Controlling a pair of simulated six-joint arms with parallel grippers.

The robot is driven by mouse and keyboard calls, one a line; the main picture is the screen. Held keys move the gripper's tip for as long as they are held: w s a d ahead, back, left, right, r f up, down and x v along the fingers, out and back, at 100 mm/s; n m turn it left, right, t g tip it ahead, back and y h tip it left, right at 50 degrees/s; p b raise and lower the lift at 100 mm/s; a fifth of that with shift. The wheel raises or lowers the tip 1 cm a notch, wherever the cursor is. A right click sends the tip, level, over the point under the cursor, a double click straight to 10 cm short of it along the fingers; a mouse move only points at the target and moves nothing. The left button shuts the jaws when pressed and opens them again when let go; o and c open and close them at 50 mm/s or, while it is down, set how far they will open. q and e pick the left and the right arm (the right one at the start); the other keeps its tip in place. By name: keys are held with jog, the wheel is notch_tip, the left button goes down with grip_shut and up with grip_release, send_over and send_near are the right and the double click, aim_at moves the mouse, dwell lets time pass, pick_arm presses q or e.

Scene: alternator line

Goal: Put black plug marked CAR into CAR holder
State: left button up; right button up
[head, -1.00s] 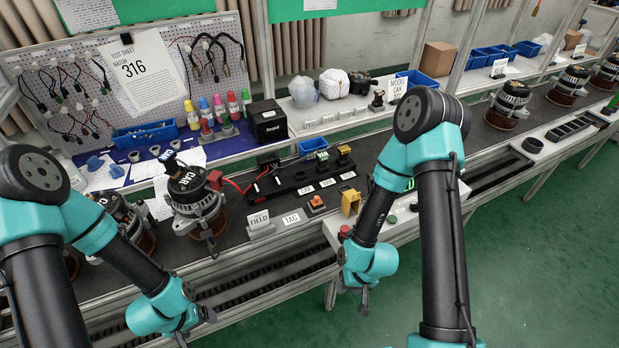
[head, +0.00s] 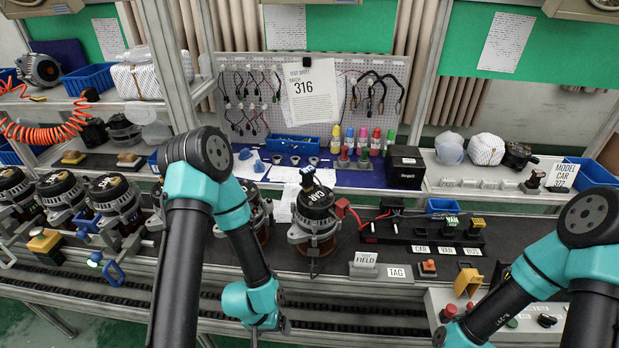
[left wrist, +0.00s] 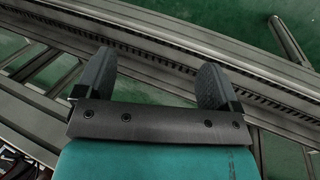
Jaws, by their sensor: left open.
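An alternator (head: 314,222) with a CAR label on its black top stands on the line, centre of the head view. A small dark plug-like part (head: 307,178) sits on its top; I cannot read any mark on it. The long black holder block (head: 400,231) lies to its right, with CAR (head: 421,250), VAN and BUS labels along its front. Plugs stand at the VAN and BUS places; none shows at CAR. My left gripper (head: 262,332) is low in front of the line; in the left wrist view (left wrist: 152,82) it is open and empty. My right gripper is out of view.
FIELD (head: 364,262) and TAG (head: 398,273) signs and an orange button (head: 428,268) stand in front of the block. More alternators (head: 115,200) stand to the left. A black box (head: 406,167) and several coloured bottles are behind.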

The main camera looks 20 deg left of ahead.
pick_arm(q)
jog(key=shift+c, duration=0.4)
jog(key=c, duration=0.5)
jog(key=shift+o, duration=0.2)
